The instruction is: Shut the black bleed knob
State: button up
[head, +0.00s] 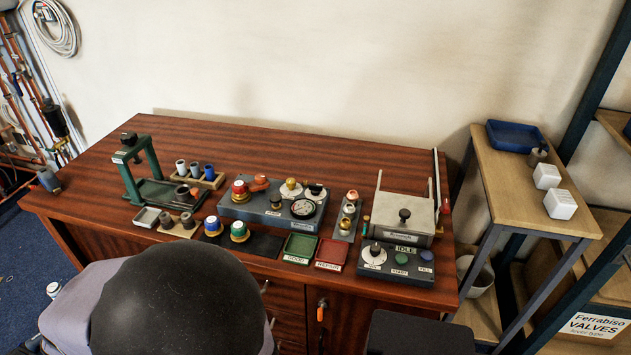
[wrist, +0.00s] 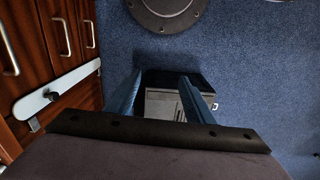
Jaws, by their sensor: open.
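A grey manifold block (head: 248,212) sits mid-table in the head view. It carries a red cap (head: 240,188), an orange lever (head: 260,183), a brass fitting (head: 291,185), a round white-faced gauge (head: 303,208) and a dark knob (head: 316,188). A small dark blue-looking part (head: 276,201) stands near its front. I cannot tell which is the bleed knob, or whether it is open. My gripper (wrist: 162,80) is open and empty in the wrist view, pointing at the blue floor beside wooden drawers. It is away from the manifold and does not show in the head view.
Green (head: 300,246) and red (head: 331,254) trays lie before the manifold. A green press stand (head: 140,170) is left, a lidded box (head: 402,225) and control panel (head: 398,262) right. Several caps and cups crowd the left side. The table's back strip is clear.

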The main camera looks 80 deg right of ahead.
jog(key=s+d+r+m+g+y+p, duration=0.1)
jog(key=s+d+r+m+p, duration=0.35)
jog(key=d+p, duration=0.3)
jog(key=s+d+r+m+g+y+p, duration=0.1)
jog(key=s+d+r+m+p, duration=0.4)
jog(key=d, duration=0.4)
jog(key=m+t+h+p, duration=0.2)
jog(key=m+h+p, duration=0.1)
jog(key=m+p, duration=0.35)
send_near(316, 184)
jog(key=a+f, duration=0.2)
jog(key=a, duration=0.2)
jog(key=s+a+f, duration=0.1)
jog(key=a+f, duration=0.1)
jog(key=a, duration=0.2)
jog(key=a+f, duration=0.3)
jog(key=a, duration=0.2)
jog(key=shift+s+p, duration=0.2)
jog(key=shift+p, duration=0.2)
jog(key=w+d+r+m+h, duration=0.1)
jog(key=d+r+h, duration=0.2)
jog(key=d, duration=0.7)
notch_tip(316, 184, up, 3)
jog(key=shift+w+f+h, duration=0.25)
jog(key=shift+h, duration=0.05)
jog(key=shift+d, duration=0.2)
jog(key=shift+p+x, duration=0.85)
jog(key=shift+x, duration=2.75)
jog(key=shift+a, duration=0.1)
